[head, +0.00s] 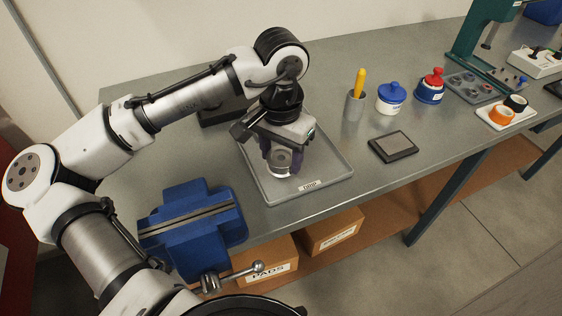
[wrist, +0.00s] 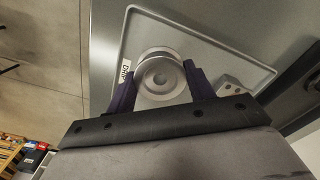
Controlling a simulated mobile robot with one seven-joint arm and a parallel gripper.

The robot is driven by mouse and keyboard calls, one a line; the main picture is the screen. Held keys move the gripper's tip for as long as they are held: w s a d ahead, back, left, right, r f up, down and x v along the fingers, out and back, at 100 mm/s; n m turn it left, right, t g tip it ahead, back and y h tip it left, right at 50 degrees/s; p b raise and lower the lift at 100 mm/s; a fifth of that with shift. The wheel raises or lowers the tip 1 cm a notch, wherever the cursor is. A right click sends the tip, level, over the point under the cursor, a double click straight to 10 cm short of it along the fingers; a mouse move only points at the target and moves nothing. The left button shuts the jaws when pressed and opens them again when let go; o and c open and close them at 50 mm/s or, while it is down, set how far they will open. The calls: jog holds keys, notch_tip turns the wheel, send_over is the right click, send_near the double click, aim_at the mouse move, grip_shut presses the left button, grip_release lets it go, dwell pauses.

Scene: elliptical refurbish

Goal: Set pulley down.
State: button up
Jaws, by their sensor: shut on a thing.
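The pulley (wrist: 162,78) is a silvery round wheel with a hub, held between the two dark purple fingers of my gripper (wrist: 160,84). In the head view the pulley (head: 283,163) shows below my gripper (head: 281,158), over the grey labelled tray (head: 325,179). The tray also shows in the wrist view (wrist: 220,48), behind the pulley. My gripper is shut on the pulley. I cannot tell whether the pulley touches the tray floor.
A blue vise (head: 190,222) stands at the table's front edge, left of the tray. A dark flat pad (head: 393,147) lies to the right. Behind it are a cup with a yellow tool (head: 354,105), a blue-lidded jar (head: 391,98) and a red-topped bottle (head: 430,88).

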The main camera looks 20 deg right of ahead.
aim_at(281, 156)
jog(key=shift+f, duration=1.45)
jog(key=shift+f, duration=0.1)
jog(key=o, duration=1)
notch_tip(281, 156, up, 12)
jog(key=shift+r+b, duration=0.15)
jog(key=shift+b, duration=0.2)
